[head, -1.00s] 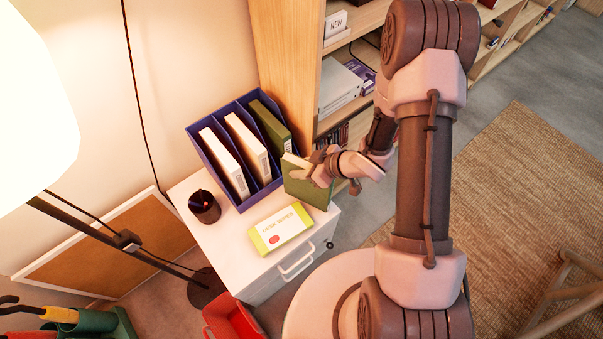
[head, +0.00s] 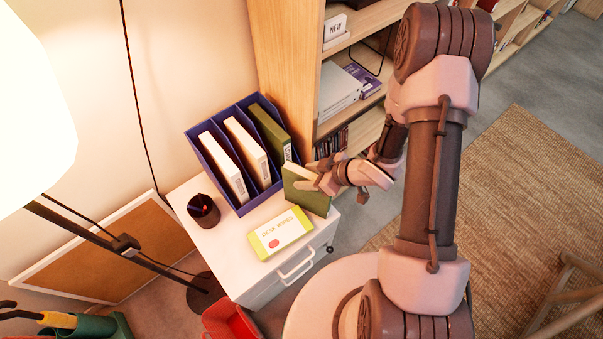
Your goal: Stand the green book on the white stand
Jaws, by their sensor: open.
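The green book (head: 306,198) is at the right end of the low white drawer cabinet (head: 229,238), in front of the blue file holder; it looks tilted, with its pale page edge upward. The cabinet is the only white stand-like thing I can make out. My gripper (head: 314,175) is open at the book's upper edge, its fingers overlapping the book in the picture. I cannot tell whether they touch it. The book's underside and what it rests on are hidden.
The blue file holder (head: 217,177) on the cabinet holds two white binders and a dark green one (head: 271,133). A dark cylinder (head: 204,209) and a yellow-green box of desk wipes (head: 280,233) stand nearby. A wooden bookshelf (head: 284,60) rises behind.

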